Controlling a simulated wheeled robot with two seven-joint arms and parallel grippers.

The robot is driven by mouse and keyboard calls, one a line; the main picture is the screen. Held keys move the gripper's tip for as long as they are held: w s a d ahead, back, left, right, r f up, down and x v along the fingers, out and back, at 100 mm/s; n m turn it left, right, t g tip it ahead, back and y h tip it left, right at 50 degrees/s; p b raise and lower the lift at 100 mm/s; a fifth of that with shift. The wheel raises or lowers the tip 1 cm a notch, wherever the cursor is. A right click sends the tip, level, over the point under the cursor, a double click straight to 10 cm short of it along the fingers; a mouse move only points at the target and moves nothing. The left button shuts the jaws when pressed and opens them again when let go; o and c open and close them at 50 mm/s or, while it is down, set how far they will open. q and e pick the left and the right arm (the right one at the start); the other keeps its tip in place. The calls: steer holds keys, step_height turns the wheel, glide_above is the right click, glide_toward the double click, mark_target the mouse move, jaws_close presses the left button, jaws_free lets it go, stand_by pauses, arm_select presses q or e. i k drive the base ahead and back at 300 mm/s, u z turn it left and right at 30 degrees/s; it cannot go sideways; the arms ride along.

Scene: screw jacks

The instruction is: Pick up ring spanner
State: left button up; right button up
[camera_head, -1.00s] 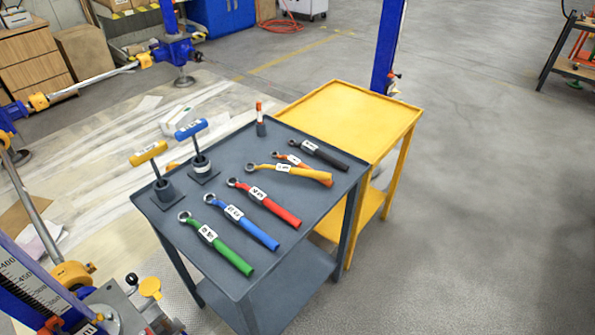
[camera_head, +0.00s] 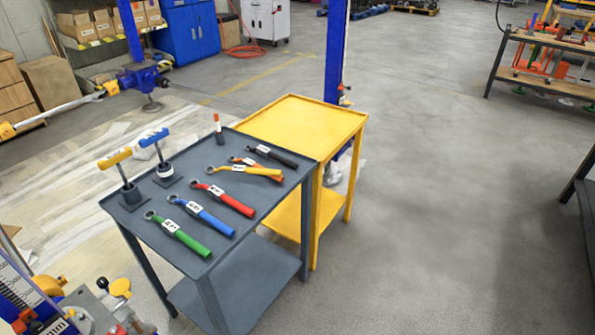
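Several ring spanners with coloured handles and white labels lie on the grey cart (camera_head: 242,212). From the near side they are a green spanner (camera_head: 190,241), a blue spanner (camera_head: 212,218), a red spanner (camera_head: 235,204), a yellow spanner (camera_head: 250,172), an orange spanner (camera_head: 238,160) and a black spanner (camera_head: 280,158). The yellow one lies partly over the orange one. Their ring ends point left. Neither of my grippers is in view.
A yellow T-handle tool (camera_head: 115,158) and a blue T-handle tool (camera_head: 154,138) stand at the cart's left. A marker-like item (camera_head: 218,127) stands at its back. A yellow cart (camera_head: 300,122) with an empty top adjoins behind. Open floor (camera_head: 440,200) lies right.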

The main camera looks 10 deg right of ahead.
mark_target(239, 169)
steer(key=z, duration=0.85)
steer(key=i, duration=0.85)
steer(key=u, duration=1.2)
